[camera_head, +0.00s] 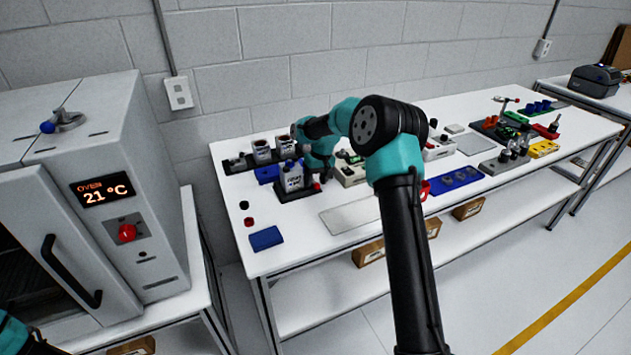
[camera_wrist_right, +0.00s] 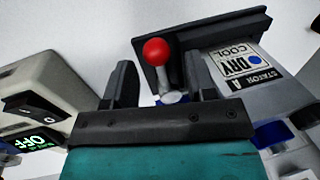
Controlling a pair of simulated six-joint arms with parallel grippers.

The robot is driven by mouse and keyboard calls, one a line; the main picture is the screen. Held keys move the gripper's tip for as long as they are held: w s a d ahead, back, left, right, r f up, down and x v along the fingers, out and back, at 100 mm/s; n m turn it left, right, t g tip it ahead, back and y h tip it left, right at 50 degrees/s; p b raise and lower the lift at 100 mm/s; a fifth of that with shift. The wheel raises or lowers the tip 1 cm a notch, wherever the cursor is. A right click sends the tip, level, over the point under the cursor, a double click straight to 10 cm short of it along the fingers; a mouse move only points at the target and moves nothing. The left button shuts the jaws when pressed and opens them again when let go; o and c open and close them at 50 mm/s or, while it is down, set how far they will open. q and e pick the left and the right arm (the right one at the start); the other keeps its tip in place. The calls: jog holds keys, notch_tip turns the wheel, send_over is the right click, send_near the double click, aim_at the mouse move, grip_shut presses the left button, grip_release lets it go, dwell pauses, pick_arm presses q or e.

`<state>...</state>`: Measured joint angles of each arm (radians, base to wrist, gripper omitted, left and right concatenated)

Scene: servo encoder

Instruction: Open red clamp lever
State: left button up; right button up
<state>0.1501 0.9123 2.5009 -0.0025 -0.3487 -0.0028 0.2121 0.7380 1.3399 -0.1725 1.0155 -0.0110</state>
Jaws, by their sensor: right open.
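The red clamp lever (camera_wrist_right: 155,52) shows in the right wrist view as a red ball on a short pale metal stem. It stands against a black fixture (camera_wrist_right: 258,22) beside a grey stator part (camera_wrist_right: 232,80) labelled "STATOR A DRY COOL". My right gripper (camera_wrist_right: 159,66) is open, with one finger on each side of the lever's stem and visible gaps. The stem's lower end is hidden behind the gripper body. In the head view, my right gripper (camera_head: 316,180) is beside the labelled stator fixture (camera_head: 292,178). My left gripper is out of view.
An instrument with an OFF display (camera_wrist_right: 38,143) lies close left of the gripper in the wrist view. In the head view, a blue pad (camera_head: 266,238) and a grey mat (camera_head: 350,214) lie in front. An oven (camera_head: 120,200) stands at left.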

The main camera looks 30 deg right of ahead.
jog(key=shift+f, duration=0.3)
jog(key=shift+c, duration=0.4)
grip_shut()
